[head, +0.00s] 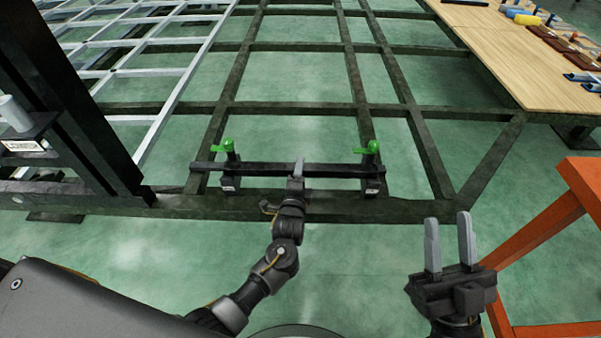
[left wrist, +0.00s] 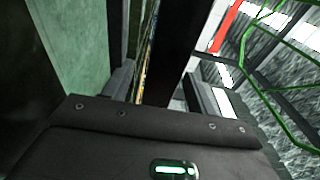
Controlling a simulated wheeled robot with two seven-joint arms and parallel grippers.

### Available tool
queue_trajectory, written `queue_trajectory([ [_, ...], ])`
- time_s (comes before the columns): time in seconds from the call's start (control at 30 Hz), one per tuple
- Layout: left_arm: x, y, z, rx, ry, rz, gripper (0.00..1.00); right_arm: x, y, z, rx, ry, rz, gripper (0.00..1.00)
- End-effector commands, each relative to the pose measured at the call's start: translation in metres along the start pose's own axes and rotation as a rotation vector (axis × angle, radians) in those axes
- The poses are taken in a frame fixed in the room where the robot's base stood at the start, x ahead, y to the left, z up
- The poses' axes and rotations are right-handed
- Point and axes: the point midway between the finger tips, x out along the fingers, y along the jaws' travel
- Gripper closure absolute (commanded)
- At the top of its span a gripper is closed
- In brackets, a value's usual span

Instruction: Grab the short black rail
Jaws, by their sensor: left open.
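The short black rail (head: 335,170) lies level across two black holders with green clamp handles (head: 228,147) (head: 370,149) at the near edge of the dark chassis frame. My left gripper (head: 298,168) is at the middle of the rail, open. In the left wrist view the rail (left wrist: 178,45) runs between the two fingers of the left gripper (left wrist: 162,88). I cannot tell whether either finger touches it. My right gripper (head: 450,240) is open and empty, with its fingers pointing up, to the right of the rail and nearer to me.
The dark chassis frame (head: 290,108) spreads behind the rail, with a pale lattice (head: 165,85) at the left. A black post (head: 75,110) stands at the left. A wooden table (head: 510,65) with parts is at the right. An orange frame (head: 535,235) stands at the near right.

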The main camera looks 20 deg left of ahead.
Motion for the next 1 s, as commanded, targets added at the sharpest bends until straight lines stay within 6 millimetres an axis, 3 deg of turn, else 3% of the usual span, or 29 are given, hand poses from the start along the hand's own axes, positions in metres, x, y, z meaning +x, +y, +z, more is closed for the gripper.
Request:
queue_trajectory([
  [0.1,0.0105,0.0006,-0.0004,-0.001,0.001,-0.001,0.43,-0.0021,0.0036,-0.0056,-0.007,0.059,0.011,0.64],
  [0.37,0.0126,-0.0006,-0.0002,-0.001,0.000,0.000,0.43,-0.0015,0.0044,-0.0087,-0.009,0.075,0.013,0.64],
  [0.8,0.0123,-0.0004,-0.0002,-0.001,0.001,0.000,0.99,-0.0016,0.0042,-0.0085,-0.008,0.074,0.013,0.64],
  [1.0,0.0130,-0.0030,-0.0005,-0.003,0.001,-0.006,1.00,-0.0015,0.0042,-0.0086,-0.008,0.073,0.013,0.64],
])
